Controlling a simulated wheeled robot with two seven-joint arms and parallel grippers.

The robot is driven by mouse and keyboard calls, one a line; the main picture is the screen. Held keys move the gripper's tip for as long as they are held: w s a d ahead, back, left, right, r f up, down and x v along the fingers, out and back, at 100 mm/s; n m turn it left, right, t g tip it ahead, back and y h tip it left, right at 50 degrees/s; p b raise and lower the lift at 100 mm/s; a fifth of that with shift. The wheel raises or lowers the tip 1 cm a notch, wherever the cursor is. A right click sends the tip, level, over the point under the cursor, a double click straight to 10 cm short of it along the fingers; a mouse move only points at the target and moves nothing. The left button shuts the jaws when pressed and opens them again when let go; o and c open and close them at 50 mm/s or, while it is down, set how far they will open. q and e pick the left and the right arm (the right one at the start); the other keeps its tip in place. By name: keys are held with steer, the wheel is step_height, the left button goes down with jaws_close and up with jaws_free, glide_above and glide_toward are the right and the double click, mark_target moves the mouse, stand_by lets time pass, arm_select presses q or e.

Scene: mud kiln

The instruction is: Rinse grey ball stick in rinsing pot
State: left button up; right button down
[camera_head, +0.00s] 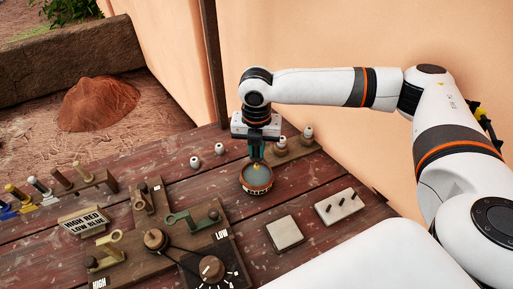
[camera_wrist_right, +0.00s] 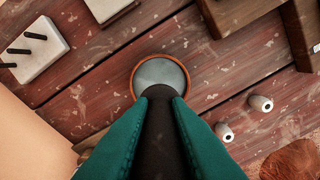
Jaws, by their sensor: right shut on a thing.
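The rinsing pot (camera_head: 257,191) is a small round pot with an orange-brown rim and greyish contents. It stands on the wooden table and also shows in the right wrist view (camera_wrist_right: 160,72). My right gripper (camera_head: 257,155) is above the pot, its teal fingers pointing down. In the right wrist view the fingers are shut on a dark, tapering thing (camera_wrist_right: 160,130), which points at the pot. A small yellowish bit shows below the fingertips in the head view, over the pot. I cannot make out a grey ball or whether the tip touches the contents. My left gripper is not in view.
Small whitish pieces (camera_head: 219,148) stand left of the pot, and others sit on a wooden stand (camera_head: 297,149) behind it. A pale block with dark pegs (camera_head: 341,207) and a square pale block (camera_head: 284,233) lie front right. Knobs and levers (camera_head: 155,240) fill the front left.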

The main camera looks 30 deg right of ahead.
steer(key=shift+f+b, duration=0.45)
steer(key=shift+f, duration=0.2)
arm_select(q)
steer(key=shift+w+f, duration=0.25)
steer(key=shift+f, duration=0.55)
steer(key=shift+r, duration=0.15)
arm_select(e)
steer(key=shift+r+p, duration=0.1)
steer(key=shift+p, duration=0.45)
arm_select(q)
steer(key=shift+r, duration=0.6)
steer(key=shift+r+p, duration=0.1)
steer(key=shift+p, duration=0.25)
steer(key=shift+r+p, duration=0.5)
